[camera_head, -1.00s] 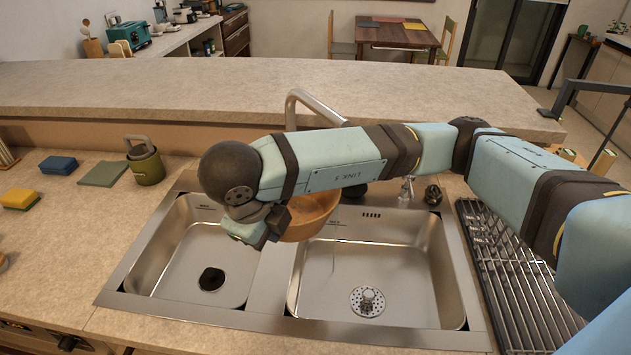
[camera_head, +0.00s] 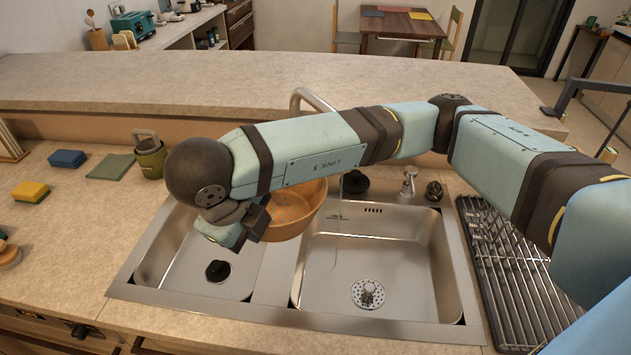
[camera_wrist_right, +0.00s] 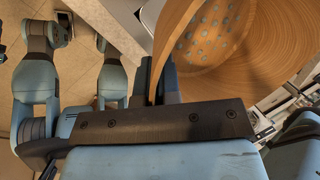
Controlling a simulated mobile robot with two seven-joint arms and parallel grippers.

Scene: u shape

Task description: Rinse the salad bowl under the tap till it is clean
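The wooden salad bowl (camera_head: 297,212) hangs tilted over the divider between the two sink basins, partly hidden behind my right arm. In the wrist view the inside of the bowl (camera_wrist_right: 215,40) shows several pale blue spots. My right gripper (camera_head: 257,219) is shut on the bowl's rim, which also shows between the fingers (camera_wrist_right: 161,82) in the wrist view. The tap (camera_head: 311,98) stands behind the sink, its spout end hidden by my arm. A thin stream of water (camera_head: 338,235) falls into the right basin, right of the bowl. My left gripper is not in view.
The right basin (camera_head: 410,270) and left basin (camera_head: 165,255) look empty apart from their drains. A drying rack (camera_head: 500,270) lies right of the sink. Sponges (camera_head: 30,191), a cloth (camera_head: 111,167) and a green pot (camera_head: 150,160) stand left. A raised counter (camera_head: 200,85) runs behind.

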